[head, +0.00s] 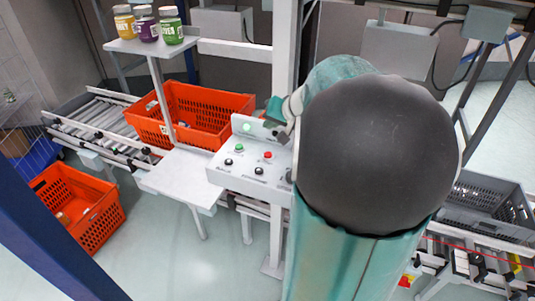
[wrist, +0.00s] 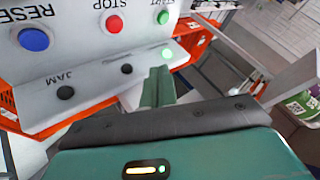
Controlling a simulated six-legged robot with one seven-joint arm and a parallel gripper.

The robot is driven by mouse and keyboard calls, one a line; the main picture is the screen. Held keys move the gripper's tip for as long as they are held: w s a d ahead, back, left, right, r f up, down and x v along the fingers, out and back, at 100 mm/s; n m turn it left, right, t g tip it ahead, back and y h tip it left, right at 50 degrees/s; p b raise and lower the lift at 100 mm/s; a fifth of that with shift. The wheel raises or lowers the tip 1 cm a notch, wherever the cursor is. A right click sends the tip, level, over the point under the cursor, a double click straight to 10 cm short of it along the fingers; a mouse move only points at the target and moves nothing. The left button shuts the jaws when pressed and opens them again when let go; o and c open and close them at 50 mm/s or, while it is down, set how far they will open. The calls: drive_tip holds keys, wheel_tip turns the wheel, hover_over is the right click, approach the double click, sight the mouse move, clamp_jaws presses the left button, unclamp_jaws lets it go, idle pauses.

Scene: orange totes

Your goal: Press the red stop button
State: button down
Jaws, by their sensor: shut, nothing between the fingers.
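The red stop button (head: 267,155) is on the sloped face of the white control panel (head: 222,176), right of a green button (head: 239,148). In the wrist view the red button (wrist: 114,24) shows under an upside-down STOP label, between the blue RESET button (wrist: 33,39) and the green START button (wrist: 163,17). My gripper (head: 274,110) is above the back of the panel, apart from the red button. In the wrist view its teal fingers (wrist: 157,82) are shut and empty, near a lit green lamp (wrist: 167,53). My arm hides the panel's right end.
A white post (head: 285,60) rises close beside my gripper. An orange tote (head: 205,105) stands behind the panel to the left. A shelf (head: 150,46) with three jars is at upper left.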

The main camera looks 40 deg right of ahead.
sight(270, 156)
drive_tip(key=shift+f, duration=3.9)
drive_tip(key=shift+f, duration=0.1)
drive_tip(key=shift+f, duration=0.3)
drive_tip(key=shift+f, duration=0.45)
drive_tip(key=shift+r, duration=0.9)
drive_tip(key=shift+r, duration=2.5)
drive_tip(key=shift+a, duration=0.15)
